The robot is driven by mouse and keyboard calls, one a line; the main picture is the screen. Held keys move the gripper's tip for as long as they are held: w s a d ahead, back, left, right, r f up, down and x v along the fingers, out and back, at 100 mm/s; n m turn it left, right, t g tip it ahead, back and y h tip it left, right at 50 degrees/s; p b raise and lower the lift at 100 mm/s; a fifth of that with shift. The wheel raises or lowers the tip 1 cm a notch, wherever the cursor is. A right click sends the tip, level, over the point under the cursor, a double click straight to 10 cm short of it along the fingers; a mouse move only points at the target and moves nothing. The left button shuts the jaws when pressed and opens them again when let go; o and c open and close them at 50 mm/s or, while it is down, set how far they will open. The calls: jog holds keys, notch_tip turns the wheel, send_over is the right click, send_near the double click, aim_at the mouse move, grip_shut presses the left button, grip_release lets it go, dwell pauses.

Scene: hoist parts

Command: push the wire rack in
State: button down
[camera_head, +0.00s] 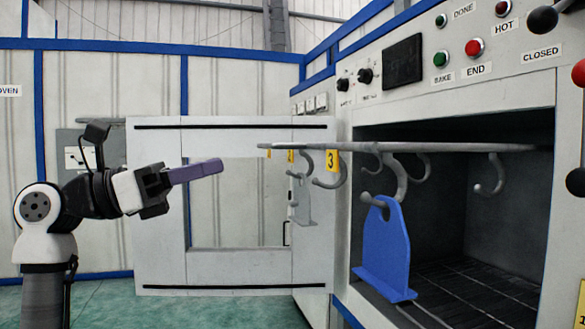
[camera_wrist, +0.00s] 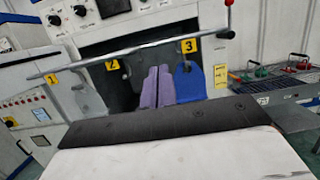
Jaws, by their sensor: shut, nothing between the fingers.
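The wire rack (camera_head: 470,290) is a dark grid low inside the open oven chamber at the right of the head view. Its front part reaches the chamber opening, partly behind a blue hanging plate (camera_head: 385,255). I cannot tell how far it sticks out. My gripper (camera_head: 221,167) is at the left of the head view, well apart from the rack, its purple fingers pointing right. The fingers are shut and empty; they show side by side in the wrist view (camera_wrist: 158,87). The rack is not clear in the wrist view.
A grey hook bar (camera_head: 350,148) with numbered yellow tags runs between my gripper and the oven. The blue plate and a grey part (camera_head: 304,203) hang from it. A white framed door (camera_head: 160,255) stands open behind. A bench (camera_wrist: 275,85) with red and green items is right.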

jog(key=w, duration=0.1)
jog(key=p, duration=0.3)
send_near(315, 147)
jog(key=shift+y, duration=0.3)
jog(key=x, duration=0.6)
jog(key=shift+w+d+r, duration=0.15)
jog(key=shift+d+r, duration=0.1)
jog(key=shift+d, duration=0.1)
jog(key=f+p+x, duration=0.1)
jog(key=f+x, duration=0.1)
jog(key=x, duration=1.2)
jog(key=f+p+x, duration=0.2)
jog(key=f+x, duration=0.1)
jog(key=x, duration=1.1)
jog(key=shift+w+d, duration=0.45)
jog(key=shift+d, duration=0.35)
jog(key=shift+f, duration=0.1)
